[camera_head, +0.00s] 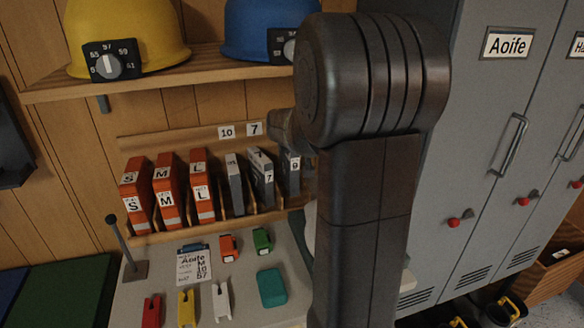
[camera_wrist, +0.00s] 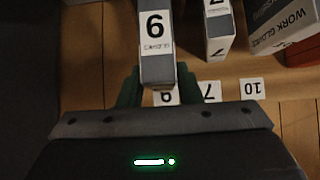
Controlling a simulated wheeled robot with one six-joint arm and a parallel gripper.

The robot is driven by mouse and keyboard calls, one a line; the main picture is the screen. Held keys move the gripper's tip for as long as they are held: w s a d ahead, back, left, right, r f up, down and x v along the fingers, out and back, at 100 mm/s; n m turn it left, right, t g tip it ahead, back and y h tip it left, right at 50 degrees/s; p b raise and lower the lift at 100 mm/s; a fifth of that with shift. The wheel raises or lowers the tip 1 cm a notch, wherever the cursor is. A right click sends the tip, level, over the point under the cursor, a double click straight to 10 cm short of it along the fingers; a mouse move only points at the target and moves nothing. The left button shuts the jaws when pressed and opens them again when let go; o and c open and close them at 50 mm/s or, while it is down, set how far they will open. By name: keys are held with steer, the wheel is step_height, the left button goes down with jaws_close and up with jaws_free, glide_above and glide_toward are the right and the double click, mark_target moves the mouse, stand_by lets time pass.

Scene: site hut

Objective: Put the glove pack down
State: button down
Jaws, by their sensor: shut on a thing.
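The glove pack (camera_wrist: 158,68), a narrow grey box with a white label that looks like a 9, is between the green fingers of my gripper (camera_wrist: 168,84) in the wrist view. My gripper is shut on it. In the head view the glove pack (camera_head: 291,180) is at the right end of the row of packs, beside the pack marked 7 (camera_head: 262,180). My arm hides the gripper and part of the pack's right side there. I cannot tell whether its base touches the rack.
Red packs marked S, M and L (camera_head: 168,190) stand left on the rack. A card (camera_head: 194,265) reading Aoife, M, 10, 57 lies on the grey table (camera_head: 135,300) among small coloured items. Helmets (camera_head: 125,30) sit above. Grey lockers (camera_head: 480,150) stand right.

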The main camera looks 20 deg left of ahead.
mark_target(295, 160)
steer(key=shift+f, duration=2.35)
steer(key=shift+f, duration=0.15)
steer(key=c, duration=1)
jaws_free()
steer(key=shift+c, duration=0.2)
steer(key=shift+r, duration=0.3)
steer(key=v, duration=1.1)
steer(key=shift+s+d+r+b, duration=0.2)
steer(key=shift+s+b, duration=0.1)
steer(key=shift+b, duration=0.1)
